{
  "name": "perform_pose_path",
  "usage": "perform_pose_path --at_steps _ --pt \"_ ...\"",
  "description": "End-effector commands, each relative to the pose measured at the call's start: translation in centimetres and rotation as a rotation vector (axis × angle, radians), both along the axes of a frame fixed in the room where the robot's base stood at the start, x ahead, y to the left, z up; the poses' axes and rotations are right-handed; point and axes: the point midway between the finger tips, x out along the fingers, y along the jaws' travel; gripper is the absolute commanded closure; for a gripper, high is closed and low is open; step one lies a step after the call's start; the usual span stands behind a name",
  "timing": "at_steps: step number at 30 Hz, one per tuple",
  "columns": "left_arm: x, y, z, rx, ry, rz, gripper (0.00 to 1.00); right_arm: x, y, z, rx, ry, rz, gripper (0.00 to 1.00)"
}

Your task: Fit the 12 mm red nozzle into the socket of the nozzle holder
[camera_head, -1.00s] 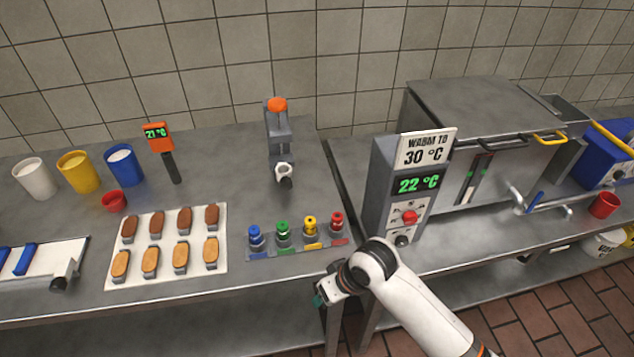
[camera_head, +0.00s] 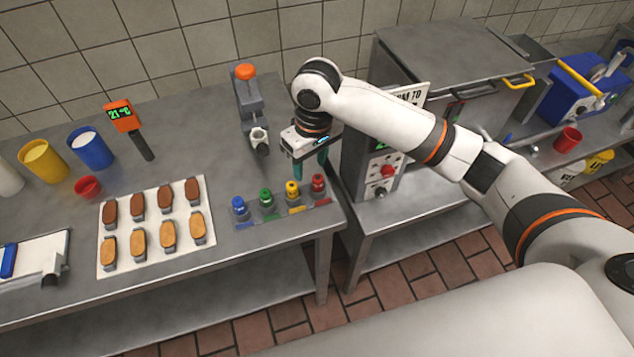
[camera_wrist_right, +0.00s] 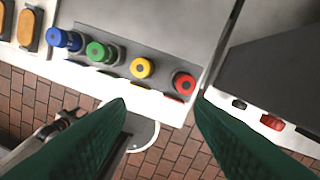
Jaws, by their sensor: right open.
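The red nozzle (camera_head: 318,184) stands upright at the right end of a row of nozzles on a rack near the table's front edge. It also shows in the right wrist view (camera_wrist_right: 184,83), ahead of the fingertips. The nozzle holder (camera_head: 252,110) is a grey stand with an orange knob at the back of the table; its pale ring-shaped socket (camera_head: 259,137) faces the front and looks empty. My right gripper (camera_head: 310,172) is open and empty, pointing down above and slightly behind the red nozzle. My left gripper is not in view.
Blue (camera_head: 239,206), green (camera_head: 266,198) and yellow (camera_head: 292,191) nozzles stand close beside the red one. The control box (camera_head: 375,170) is close on the right. Bare table lies between tray and holder.

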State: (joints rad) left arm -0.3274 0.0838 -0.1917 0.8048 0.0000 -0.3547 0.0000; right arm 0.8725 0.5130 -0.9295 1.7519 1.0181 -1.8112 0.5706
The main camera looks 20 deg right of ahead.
Motion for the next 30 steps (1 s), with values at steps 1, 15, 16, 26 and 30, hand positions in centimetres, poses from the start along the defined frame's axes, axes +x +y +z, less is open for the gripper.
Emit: perform_pose_path --at_steps 1,15,16,26,30 --pt "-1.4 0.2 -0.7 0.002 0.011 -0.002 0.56 1.0 -1.0 1.1 -0.024 0.002 -0.026 0.52" --pt "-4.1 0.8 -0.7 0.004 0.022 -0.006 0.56 2.1 -2.7 -1.1 -0.066 0.035 -0.091 0.52" --pt "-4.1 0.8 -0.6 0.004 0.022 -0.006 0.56 2.1 -2.7 -1.6 -0.065 0.034 -0.090 0.52" --pt "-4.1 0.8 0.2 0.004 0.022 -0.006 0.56 2.2 -2.5 -4.6 -0.064 0.031 -0.088 0.52" --pt "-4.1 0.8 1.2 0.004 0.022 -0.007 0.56 2.1 -2.2 -6.7 -0.066 0.032 -0.089 0.52"
